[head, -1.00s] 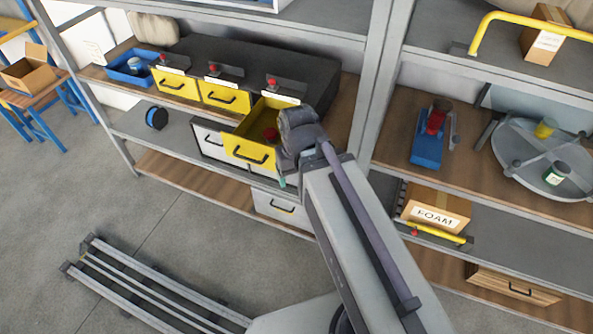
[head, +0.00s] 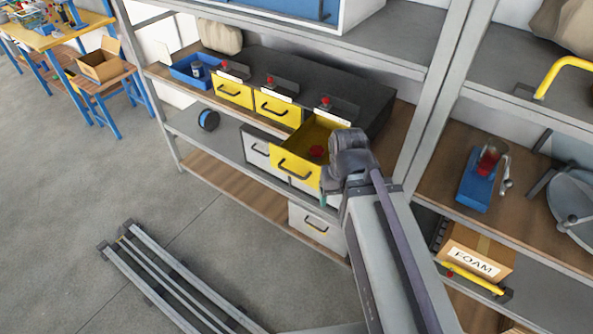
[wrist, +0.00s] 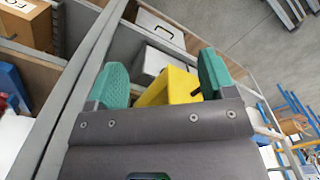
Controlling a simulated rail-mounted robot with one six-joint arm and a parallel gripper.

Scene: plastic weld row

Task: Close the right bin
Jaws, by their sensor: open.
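The right yellow bin (head: 297,168) is pulled well out of the dark bin unit on the middle shelf, with a red item (head: 316,152) inside. The left bin (head: 233,93) and middle bin (head: 277,108) sit pushed in. My gripper (head: 325,192) is at the right front corner of the open bin, partly hidden by my own wrist. In the wrist view my gripper (wrist: 163,76) has its two green fingers spread, with a yellow part of the bin (wrist: 172,84) showing between and beyond them. I cannot tell whether they touch.
A grey shelf post (head: 440,95) stands close to the right of my arm. White drawers (head: 316,225) lie below the bins. A blue tray (head: 192,70) is left of the unit. A FOAM box (head: 476,255) and a blue device (head: 478,190) are on the right shelves.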

